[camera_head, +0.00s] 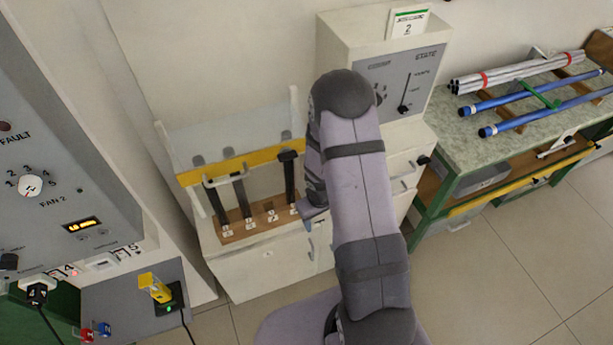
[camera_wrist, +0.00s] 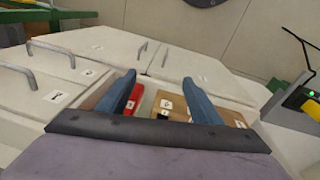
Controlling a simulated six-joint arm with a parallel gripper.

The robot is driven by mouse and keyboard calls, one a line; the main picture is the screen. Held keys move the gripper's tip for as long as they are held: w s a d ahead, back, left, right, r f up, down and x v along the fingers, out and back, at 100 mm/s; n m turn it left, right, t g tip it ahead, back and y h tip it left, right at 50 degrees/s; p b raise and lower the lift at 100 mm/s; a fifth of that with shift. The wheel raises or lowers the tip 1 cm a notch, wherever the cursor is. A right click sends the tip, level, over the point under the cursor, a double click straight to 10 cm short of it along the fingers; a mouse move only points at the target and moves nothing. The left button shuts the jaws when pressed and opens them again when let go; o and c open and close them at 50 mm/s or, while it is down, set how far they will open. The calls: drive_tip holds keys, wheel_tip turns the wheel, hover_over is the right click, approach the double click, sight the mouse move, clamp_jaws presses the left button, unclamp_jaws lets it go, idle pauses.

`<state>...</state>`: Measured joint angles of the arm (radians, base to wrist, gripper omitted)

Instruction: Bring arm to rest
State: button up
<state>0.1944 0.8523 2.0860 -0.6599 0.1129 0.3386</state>
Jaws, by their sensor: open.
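My arm stands folded upward in the middle of the head view, in front of the white cabinets. My gripper shows in the wrist view (camera_wrist: 160,85), with its two blue fingers spread apart and nothing held between them. Beyond the fingers are a red piece (camera_wrist: 135,97) and a brown board (camera_wrist: 225,103) with small white labels. In the head view the gripper is mostly hidden behind my arm.
A rack with several dark rods (camera_head: 241,197) in a wooden base (camera_head: 262,224) stands left of my arm, under a yellow bar (camera_head: 240,163). A control box (camera_head: 400,75) stands behind. A green bench (camera_head: 465,145) holds blue rods (camera_head: 545,92) at right. Floor (camera_head: 520,240) is clear.

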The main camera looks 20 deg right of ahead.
drive_tip(key=s+a+r+m+g, duration=0.1)
drive_tip(key=s+r+g, duration=0.15)
drive_tip(key=s, duration=0.65)
drive_tip(key=s+a+r+g, duration=0.15)
drive_tip(key=s+g, duration=0.25)
drive_tip(key=s, duration=0.5)
drive_tip(key=s+a+r+m+y, duration=0.1)
drive_tip(key=s+a+r, duration=0.15)
drive_tip(key=r, duration=0.55)
drive_tip(key=w+a+r+t, duration=0.4)
drive_tip(key=w+r+t, duration=0.1)
drive_tip(key=r, duration=0.3)
drive_tip(key=shift+w+r+n, duration=0.3)
drive_tip(key=shift+w+r, duration=0.1)
drive_tip(key=shift+w, duration=0.35)
